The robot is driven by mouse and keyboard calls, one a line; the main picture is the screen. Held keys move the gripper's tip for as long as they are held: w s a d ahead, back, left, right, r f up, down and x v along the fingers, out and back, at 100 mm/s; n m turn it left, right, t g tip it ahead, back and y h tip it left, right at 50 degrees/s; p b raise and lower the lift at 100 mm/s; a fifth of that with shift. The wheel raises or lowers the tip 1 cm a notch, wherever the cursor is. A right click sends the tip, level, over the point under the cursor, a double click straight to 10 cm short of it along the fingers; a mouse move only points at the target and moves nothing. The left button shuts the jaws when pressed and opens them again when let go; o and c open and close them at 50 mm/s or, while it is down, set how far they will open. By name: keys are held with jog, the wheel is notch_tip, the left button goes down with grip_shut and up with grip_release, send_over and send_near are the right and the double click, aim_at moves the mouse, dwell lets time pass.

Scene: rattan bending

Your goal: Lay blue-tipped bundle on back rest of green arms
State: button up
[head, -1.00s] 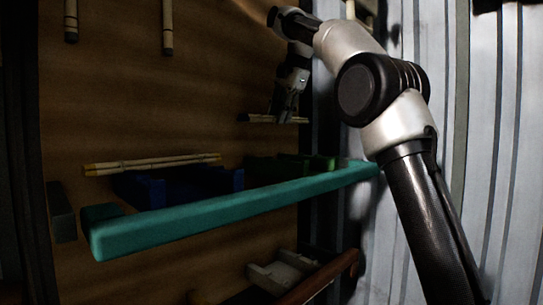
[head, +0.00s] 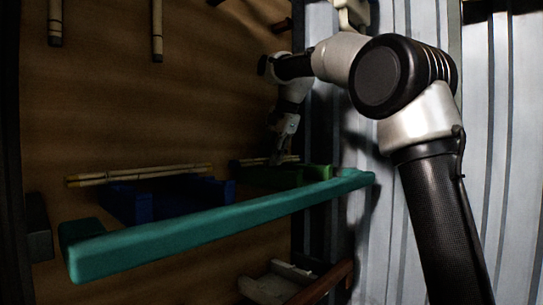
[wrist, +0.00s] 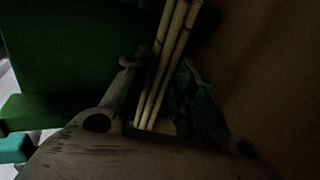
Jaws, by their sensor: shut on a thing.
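My gripper (head: 280,153) is shut on a pale cane bundle (head: 240,163) at the back of the green arms (head: 285,177). In the wrist view, several thin canes of the bundle (wrist: 172,45) run between my gripper's fingers (wrist: 158,85), beside a dark green block (wrist: 75,55). The bundle lies level and low, close behind the green arms. Whether it touches the rest is too dark to tell. Its blue tip cannot be made out.
A teal rail (head: 200,227) runs across the front. Blue arms (head: 130,202) to the left have another cane bundle (head: 140,174) behind them. A brown wall (head: 150,110) stands behind, and a corrugated pale wall (head: 400,220) is at right. A grey bracket (head: 270,286) is below.

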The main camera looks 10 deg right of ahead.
jog(key=o, duration=1.1)
jog(key=shift+f, duration=0.1)
jog(key=shift+c, duration=0.2)
jog(key=v, duration=1.2)
